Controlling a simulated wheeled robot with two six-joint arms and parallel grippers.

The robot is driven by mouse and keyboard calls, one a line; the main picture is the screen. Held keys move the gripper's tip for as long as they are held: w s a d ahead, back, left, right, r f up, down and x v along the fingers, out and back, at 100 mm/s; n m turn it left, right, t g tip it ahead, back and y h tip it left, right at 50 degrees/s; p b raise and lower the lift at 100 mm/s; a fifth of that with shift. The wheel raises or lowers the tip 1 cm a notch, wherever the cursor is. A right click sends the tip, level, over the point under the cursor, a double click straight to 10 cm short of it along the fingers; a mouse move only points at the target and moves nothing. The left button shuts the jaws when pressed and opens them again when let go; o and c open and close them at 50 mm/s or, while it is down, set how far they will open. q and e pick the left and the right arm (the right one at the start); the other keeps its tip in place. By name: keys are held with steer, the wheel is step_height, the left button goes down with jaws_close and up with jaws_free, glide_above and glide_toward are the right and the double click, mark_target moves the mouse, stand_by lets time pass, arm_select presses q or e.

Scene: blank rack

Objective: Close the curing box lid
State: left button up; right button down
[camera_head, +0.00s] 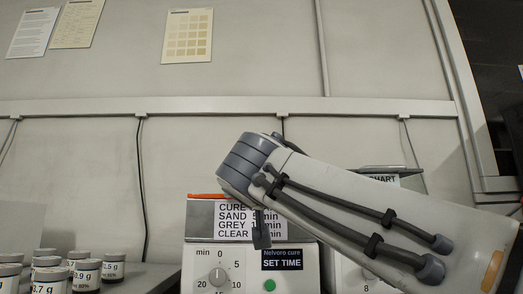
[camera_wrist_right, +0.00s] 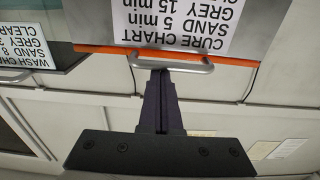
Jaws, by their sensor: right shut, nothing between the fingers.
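The curing box (camera_head: 228,272) stands at the bottom centre of the head view, with a dial, a green button and a SET TIME label. Its grey lid (camera_head: 200,218) carries the cure chart and has an orange edge. The lid looks raised, but its exact angle is unclear. In the wrist view, the picture is upside down, and the lid (camera_wrist_right: 90,28) shows a metal handle (camera_wrist_right: 196,68) by its orange edge. My right gripper (camera_wrist_right: 158,74) is shut and empty, its fingertips at the handle; contact cannot be told. My right arm partly hides the lid in the head view.
Several labelled jars (camera_head: 86,270) stand at the lower left. Another machine with a wash chart (camera_wrist_right: 28,42) stands beside the box, partly behind my right arm in the head view. A wall with papers (camera_head: 188,36) and hanging cables lies behind.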

steer(key=s+r+p, duration=0.1)
steer(key=s+r, duration=0.1)
steer(key=s, duration=0.7)
steer(key=shift+s+d+r, duration=0.15)
steer(key=shift+s+d, duration=0.05)
steer(key=shift+d, duration=0.1)
